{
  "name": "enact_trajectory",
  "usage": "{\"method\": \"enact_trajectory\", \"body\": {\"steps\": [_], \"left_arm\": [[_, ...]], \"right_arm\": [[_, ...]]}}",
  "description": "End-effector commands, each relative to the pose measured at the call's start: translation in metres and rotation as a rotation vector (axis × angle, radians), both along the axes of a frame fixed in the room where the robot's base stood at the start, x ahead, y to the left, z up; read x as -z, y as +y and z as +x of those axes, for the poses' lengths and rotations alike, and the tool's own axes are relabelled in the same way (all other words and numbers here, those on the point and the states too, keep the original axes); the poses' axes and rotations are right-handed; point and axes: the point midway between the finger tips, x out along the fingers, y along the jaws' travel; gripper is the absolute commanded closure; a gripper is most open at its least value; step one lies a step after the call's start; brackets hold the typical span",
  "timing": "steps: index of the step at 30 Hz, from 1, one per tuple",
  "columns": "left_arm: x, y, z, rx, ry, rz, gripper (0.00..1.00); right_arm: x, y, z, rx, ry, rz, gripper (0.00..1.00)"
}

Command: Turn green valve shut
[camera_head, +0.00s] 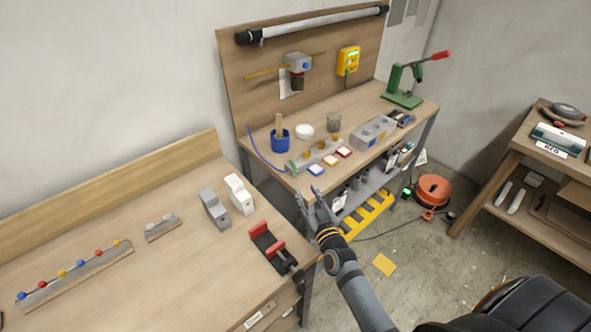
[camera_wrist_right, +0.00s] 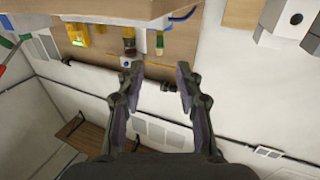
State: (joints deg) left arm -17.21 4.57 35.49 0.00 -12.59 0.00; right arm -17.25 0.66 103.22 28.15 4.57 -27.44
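A small green piece (camera_head: 293,167), likely the green valve's handle, shows at the left end of a grey metal block with brass-coloured fittings (camera_head: 322,153) on the far bench. It is too small to tell how it is turned. My right gripper (camera_head: 309,197) is just in front of the bench's near edge, below the green piece and apart from it. In the right wrist view my right gripper (camera_wrist_right: 158,82) has its fingers spread with nothing between them. My left gripper is not in view.
A blue cup (camera_head: 281,141) stands behind the block. A red and black vise (camera_head: 272,246) sits on the near bench. A yellow rack (camera_head: 368,215) is below.

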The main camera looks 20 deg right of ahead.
Motion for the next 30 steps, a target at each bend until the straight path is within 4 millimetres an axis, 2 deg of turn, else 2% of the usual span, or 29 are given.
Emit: {"method": "enact_trajectory", "body": {"steps": [9,15,26,30], "left_arm": [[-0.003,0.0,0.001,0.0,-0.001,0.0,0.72],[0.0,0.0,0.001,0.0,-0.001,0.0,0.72],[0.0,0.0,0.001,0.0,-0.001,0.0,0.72],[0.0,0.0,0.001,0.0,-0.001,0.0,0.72]], "right_arm": [[-0.001,-0.002,0.065,0.0,-0.002,0.0,0.64],[0.0,-0.003,0.092,0.0,0.0,0.0,0.64],[0.0,-0.003,0.098,0.0,0.001,0.0,0.66],[0.0,-0.003,0.098,0.0,0.001,0.0,0.85]]}}
